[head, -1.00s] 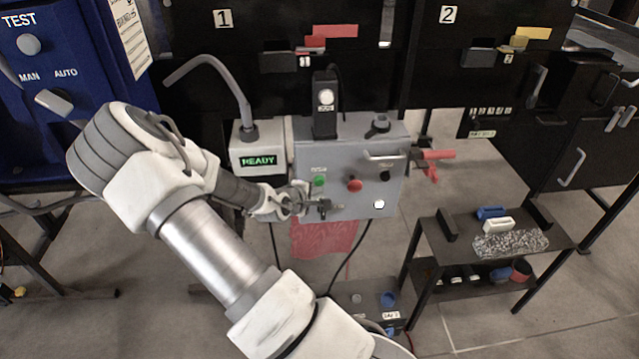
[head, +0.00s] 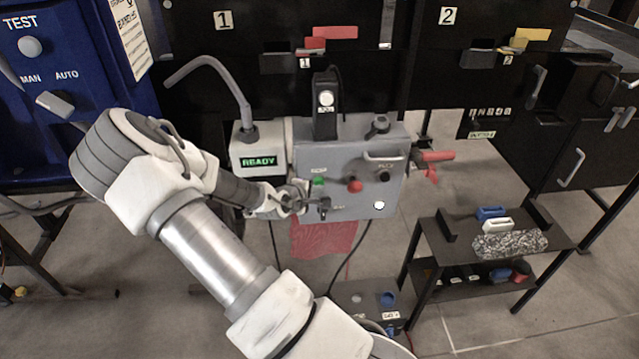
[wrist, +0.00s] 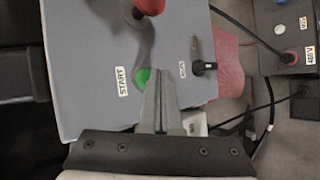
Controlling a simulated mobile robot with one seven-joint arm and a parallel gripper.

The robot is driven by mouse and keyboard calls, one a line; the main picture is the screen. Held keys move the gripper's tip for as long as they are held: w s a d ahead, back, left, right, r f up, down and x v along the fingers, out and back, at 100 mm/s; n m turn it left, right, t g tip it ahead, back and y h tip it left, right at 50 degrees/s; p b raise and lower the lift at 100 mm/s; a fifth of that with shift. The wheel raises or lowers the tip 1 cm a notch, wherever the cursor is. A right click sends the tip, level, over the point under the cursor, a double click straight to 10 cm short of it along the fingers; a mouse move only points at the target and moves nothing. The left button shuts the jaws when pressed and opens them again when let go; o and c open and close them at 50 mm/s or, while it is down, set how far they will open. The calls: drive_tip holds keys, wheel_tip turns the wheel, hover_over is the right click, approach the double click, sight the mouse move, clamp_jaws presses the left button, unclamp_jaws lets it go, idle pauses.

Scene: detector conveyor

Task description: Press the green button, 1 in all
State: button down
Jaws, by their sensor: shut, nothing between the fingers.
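The green button (head: 318,181) is on the front of the grey control box (head: 345,160), left of a red knob. In the wrist view the green button (wrist: 143,77), beside a START label, is partly covered by the fingertips of my gripper (wrist: 161,72). My gripper (head: 322,204) is shut and empty, its fingers together. It is close in front of the panel at the button. I cannot tell whether the tips touch the button.
The red knob (head: 355,185) sits right of the green button, and a black key-like switch (wrist: 204,67) lies beside the fingers. A display (head: 258,161) reads READY. A red cloth (head: 322,238) hangs below the box. A black shelf cart (head: 430,250) stands at right.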

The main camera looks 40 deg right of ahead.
drive_tip(key=shift+w+d, duration=0.25)
drive_tip(key=shift+w, duration=0.15)
idle(0.8)
drive_tip(key=shift+s+a+p, duration=0.3)
drive_tip(key=shift+s+a, duration=0.2)
drive_tip(key=shift+s, duration=0.3)
drive_tip(key=shift+s+a+p, duration=0.1)
drive_tip(key=shift+s+a, duration=0.35)
drive_tip(key=shift+s, duration=0.25)
drive_tip(key=shift+s+a+p, duration=0.15)
drive_tip(key=shift+s+a, duration=0.25)
drive_tip(key=shift+s, duration=0.35)
drive_tip(key=shift+s+a+p, duration=0.1)
drive_tip(key=shift+s+a, duration=0.35)
drive_tip(key=shift+s, duration=0.25)
